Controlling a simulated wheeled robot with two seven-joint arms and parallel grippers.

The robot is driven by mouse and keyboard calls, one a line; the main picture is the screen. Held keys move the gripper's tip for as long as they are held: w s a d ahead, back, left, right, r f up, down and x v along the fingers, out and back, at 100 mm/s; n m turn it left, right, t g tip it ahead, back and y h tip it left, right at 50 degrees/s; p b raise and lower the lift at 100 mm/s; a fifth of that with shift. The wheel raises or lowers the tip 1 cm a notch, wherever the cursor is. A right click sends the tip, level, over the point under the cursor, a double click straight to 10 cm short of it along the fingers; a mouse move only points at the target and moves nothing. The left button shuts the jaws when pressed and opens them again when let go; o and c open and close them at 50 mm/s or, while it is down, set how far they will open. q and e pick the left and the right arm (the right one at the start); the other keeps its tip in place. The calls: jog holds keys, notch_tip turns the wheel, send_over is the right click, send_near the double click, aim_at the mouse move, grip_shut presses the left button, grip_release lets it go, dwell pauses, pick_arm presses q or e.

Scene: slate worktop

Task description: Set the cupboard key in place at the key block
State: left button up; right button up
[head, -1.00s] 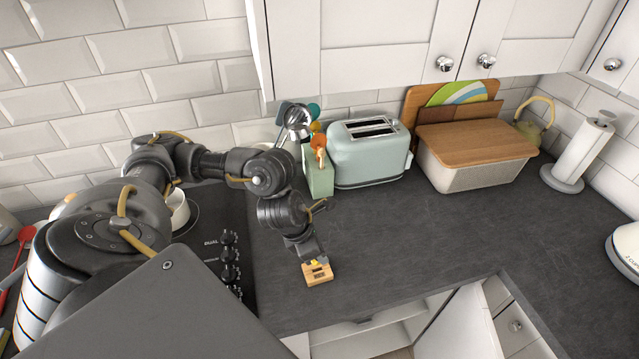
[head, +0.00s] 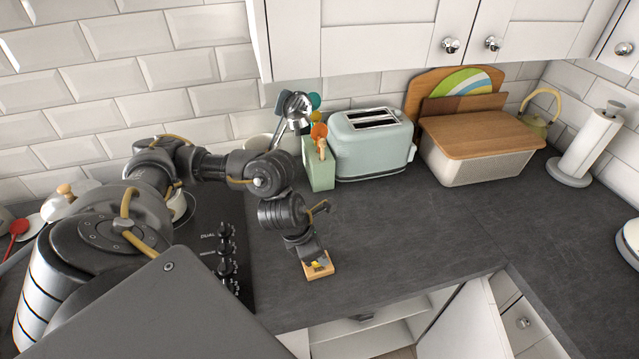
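The key block (head: 325,270), a small light-wood piece, sits on the slate worktop near its front edge in the head view. My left gripper (head: 314,262) reaches down over it from behind and covers part of its top. A small yellow piece, apparently the cupboard key (head: 316,265), shows at the fingertips over the block, and the gripper appears shut on it. Whether the key touches the block or sits in its slot I cannot tell. My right gripper is not in view.
A hob with black knobs (head: 227,250) lies to the left. A green utensil holder (head: 318,172), a mint toaster (head: 370,145) and a wood-lidded bin (head: 480,150) stand along the back. The worktop right of the block is clear. An open drawer or cupboard is below the front edge.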

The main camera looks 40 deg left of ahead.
pick_arm(q)
jog(key=shift+f, duration=0.1)
dwell(0.3)
jog(key=o, duration=1)
jog(key=v, duration=0.6)
jog(key=shift+w, duration=0.1)
jog(key=shift+p+v, duration=2.45)
jog(key=shift+p, duration=0.55)
